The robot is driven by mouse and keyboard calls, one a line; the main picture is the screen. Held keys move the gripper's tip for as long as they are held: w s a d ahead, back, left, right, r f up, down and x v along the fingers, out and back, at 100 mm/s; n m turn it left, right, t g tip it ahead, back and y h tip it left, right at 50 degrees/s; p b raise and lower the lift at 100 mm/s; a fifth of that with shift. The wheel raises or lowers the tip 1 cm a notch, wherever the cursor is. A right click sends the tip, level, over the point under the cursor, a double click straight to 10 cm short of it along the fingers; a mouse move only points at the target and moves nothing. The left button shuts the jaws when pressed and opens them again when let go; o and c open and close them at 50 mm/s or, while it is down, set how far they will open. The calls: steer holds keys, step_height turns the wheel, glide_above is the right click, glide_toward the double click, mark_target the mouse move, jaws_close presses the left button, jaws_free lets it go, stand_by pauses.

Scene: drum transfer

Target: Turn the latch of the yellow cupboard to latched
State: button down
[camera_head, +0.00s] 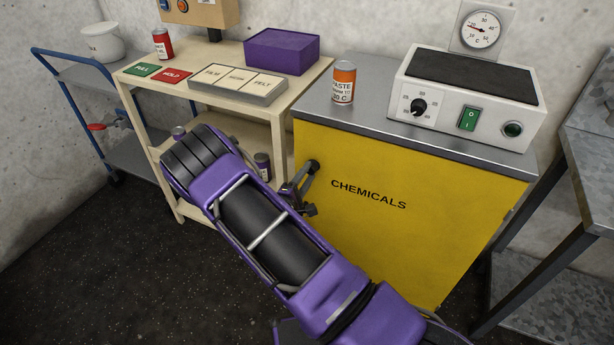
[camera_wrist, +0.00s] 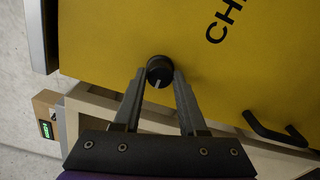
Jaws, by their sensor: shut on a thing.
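The yellow cupboard (camera_head: 420,240) is marked CHEMICALS, and its door is closed as far as I can see. Its latch is a round dark knob (camera_wrist: 160,71) near the door's edge, also visible at the door's upper left in the head view (camera_head: 314,166). A pale line on the knob points down and slightly left in the wrist view. My gripper (camera_wrist: 160,76) has its two fingers on either side of the knob and is shut on it. In the head view my gripper (camera_head: 306,180) is partly hidden behind my purple arm.
A dark bar handle (camera_wrist: 275,130) is on the door, right of the knob in the wrist view. A cream shelf trolley (camera_head: 225,55) stands close at the left.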

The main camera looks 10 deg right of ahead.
stand_by(0.4)
steer(key=shift+c, duration=2.3)
jaws_free()
steer(key=v, duration=1.7)
steer(key=shift+s+p, duration=0.15)
steer(key=shift+p, duration=0.15)
steer(key=shift+a+r, duration=0.1)
